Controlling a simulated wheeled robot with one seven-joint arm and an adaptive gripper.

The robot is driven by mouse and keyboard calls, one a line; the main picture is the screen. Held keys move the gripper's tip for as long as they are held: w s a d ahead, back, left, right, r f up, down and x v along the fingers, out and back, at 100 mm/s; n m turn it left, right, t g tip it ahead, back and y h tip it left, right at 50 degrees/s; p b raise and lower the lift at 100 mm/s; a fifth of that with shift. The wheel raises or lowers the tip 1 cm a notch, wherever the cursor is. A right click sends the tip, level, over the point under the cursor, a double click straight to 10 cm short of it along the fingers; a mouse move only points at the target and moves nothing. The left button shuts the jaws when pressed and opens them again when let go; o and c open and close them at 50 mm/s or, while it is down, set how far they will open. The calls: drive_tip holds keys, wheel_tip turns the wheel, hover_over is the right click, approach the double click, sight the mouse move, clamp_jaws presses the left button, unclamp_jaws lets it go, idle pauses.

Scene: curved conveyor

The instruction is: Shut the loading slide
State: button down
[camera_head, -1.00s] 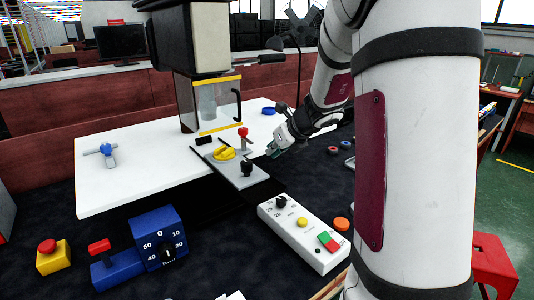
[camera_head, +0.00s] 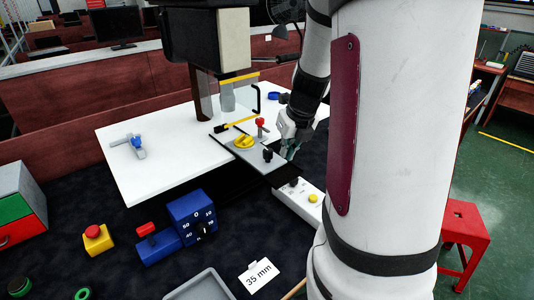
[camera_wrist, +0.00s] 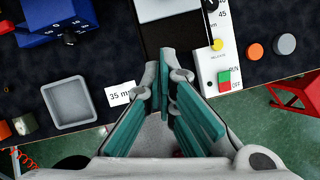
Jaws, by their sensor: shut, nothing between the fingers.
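The loading slide is a grey plate (camera_head: 262,157) with a yellow round fixture (camera_head: 244,141), a red knob (camera_head: 260,122) and a black knob (camera_head: 267,155). It sticks out of the machine past the white table's front edge, over a dark track (camera_head: 283,179). The slide's front end (camera_wrist: 168,10) shows at the top of the wrist view, above the dark track. My gripper (camera_head: 290,153) is shut and empty at the slide's front right corner. In the wrist view its fingertips (camera_wrist: 164,66) point at the slide's front end, with a visible gap; touching is not seen.
A white control box (camera_head: 300,197) with a yellow button stands right of the track. A clear guard with a black handle (camera_head: 257,98) is above the slide. A blue dial box (camera_head: 190,220), a yellow stop button box (camera_head: 98,240) and a grey tray (camera_head: 200,287) stand in front.

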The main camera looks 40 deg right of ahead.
sight(252, 154)
drive_tip(key=b+x, duration=0.2)
drive_tip(key=x, duration=0.7)
drive_tip(key=shift+w+f+b, duration=0.2)
drive_tip(key=shift+f+b, duration=0.1)
drive_tip(key=shift+b, duration=0.1)
drive_tip(key=w, duration=0.1)
drive_tip(key=w+d, duration=0.1)
drive_tip(key=shift+w+p, duration=0.3)
drive_tip(key=shift+w, duration=0.1)
drive_tip(key=shift+w+d+f, duration=0.1)
drive_tip(key=shift+w, duration=0.4)
drive_tip(key=w, duration=0.9)
drive_tip(key=shift+d, duration=0.25)
drive_tip(key=shift+w, duration=0.5)
